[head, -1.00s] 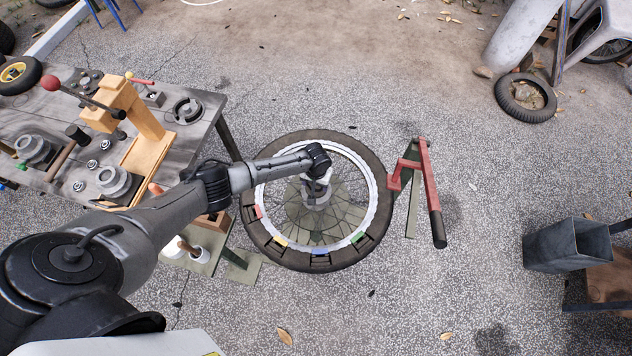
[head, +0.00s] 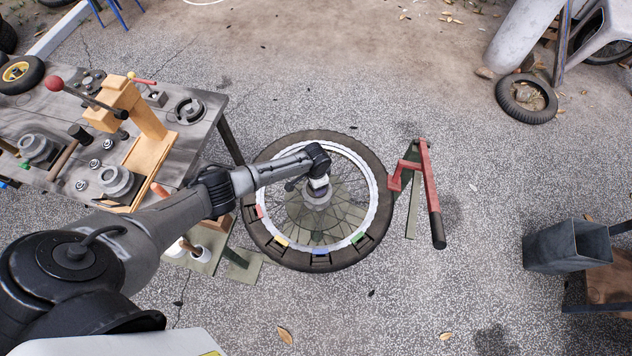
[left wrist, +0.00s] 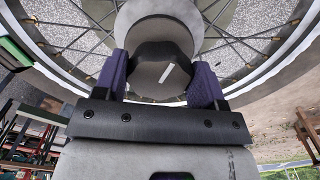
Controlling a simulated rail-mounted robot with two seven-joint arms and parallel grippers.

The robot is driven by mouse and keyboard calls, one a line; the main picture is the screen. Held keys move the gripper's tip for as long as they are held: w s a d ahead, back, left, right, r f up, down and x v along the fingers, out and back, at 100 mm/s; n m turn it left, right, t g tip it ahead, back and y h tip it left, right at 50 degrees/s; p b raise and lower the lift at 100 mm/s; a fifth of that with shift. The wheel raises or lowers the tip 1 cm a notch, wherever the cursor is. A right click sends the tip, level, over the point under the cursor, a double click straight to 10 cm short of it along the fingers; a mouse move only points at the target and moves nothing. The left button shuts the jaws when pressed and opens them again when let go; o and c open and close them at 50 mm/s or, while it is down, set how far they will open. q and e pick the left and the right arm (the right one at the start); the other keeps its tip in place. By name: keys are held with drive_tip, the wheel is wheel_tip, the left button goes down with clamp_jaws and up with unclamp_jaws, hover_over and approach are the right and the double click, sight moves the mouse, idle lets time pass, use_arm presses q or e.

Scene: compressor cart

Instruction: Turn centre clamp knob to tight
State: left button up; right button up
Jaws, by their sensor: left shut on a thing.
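The centre clamp knob (left wrist: 150,53) is dark, with a white line on its face, and sits on the round grey hub (left wrist: 166,15) of the wheel. In the left wrist view my left gripper (left wrist: 160,78) has its two purple-padded fingers on either side of the knob, shut on it. In the head view the left gripper (head: 319,184) is over the wheel's grey hub and hides the knob. The wheel (head: 262,235) lies flat, with a dark tyre, a white rim and spokes. My right gripper is not in view.
Coloured blocks, one of them blue (head: 320,251), sit along the wheel's near edge. A red lever with a dark handle (head: 437,228) stands to its right. A workbench (head: 205,125) with tools is at left. A grey bin (head: 566,246) is at right.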

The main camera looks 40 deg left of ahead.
use_arm(q)
drive_tip(key=m, duration=0.3)
drive_tip(key=shift+m, duration=0.3)
drive_tip(key=shift+w+a+m+b, duration=0.15)
drive_tip(key=shift+m+b, duration=0.2)
drive_tip(key=shift+m, duration=1.45)
drive_tip(key=o, duration=0.9)
drive_tip(key=shift+r, duration=0.6)
drive_tip(key=shift+r+p, duration=1.35)
drive_tip(key=shift+r, duration=5)
